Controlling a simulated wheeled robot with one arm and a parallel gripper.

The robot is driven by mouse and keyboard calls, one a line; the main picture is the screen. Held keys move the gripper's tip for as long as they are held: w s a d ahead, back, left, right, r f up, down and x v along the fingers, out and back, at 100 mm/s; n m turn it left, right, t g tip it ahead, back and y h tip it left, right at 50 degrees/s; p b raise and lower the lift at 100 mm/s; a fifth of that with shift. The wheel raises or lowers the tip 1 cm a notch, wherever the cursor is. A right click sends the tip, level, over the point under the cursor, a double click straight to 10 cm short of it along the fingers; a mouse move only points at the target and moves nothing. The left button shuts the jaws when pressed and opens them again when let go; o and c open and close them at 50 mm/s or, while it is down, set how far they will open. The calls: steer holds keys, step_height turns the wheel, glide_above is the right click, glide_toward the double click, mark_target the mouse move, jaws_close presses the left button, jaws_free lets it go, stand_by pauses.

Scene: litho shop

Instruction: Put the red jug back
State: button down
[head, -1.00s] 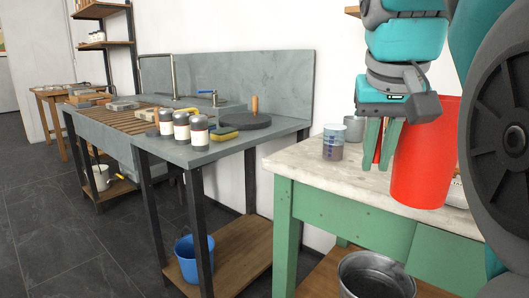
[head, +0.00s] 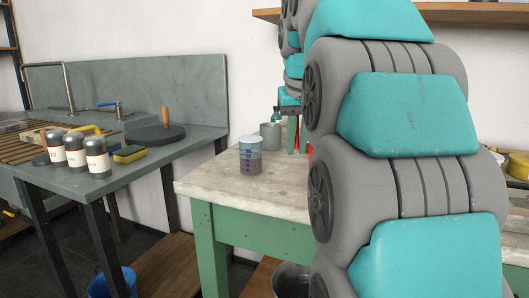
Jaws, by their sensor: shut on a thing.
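My gripper (head: 297,138) shows only in part, at the middle of the head view, over the marble-topped green table (head: 225,190). Its green fingers are shut on the red jug (head: 310,152). Only a thin strip of the jug's red shows beside the fingers; my arm hides the rest. I cannot tell whether the jug touches the tabletop.
The green table's front left is bare. The sink bench at left holds white-labelled bottles (head: 97,157), a sponge (head: 130,153) and a dark disc (head: 155,134). A wooden shelf (head: 400,13) hangs above.

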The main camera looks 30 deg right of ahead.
steer(key=shift+w+d+f, duration=0.3)
steer(key=shift+f, duration=0.3)
steer(key=shift+w+d+f, duration=0.3)
steer(key=shift+d+f, duration=0.05)
steer(key=shift+f, duration=0.3)
steer(key=shift+w+d+f, duration=0.3)
steer(key=shift+f, duration=0.3)
steer(key=c, duration=0.9)
jaws_free()
steer(key=shift+o, duration=0.2)
steer(key=shift+r, duration=0.15)
steer(key=v, duration=0.7)
steer(key=shift+s+a+r, duration=0.1)
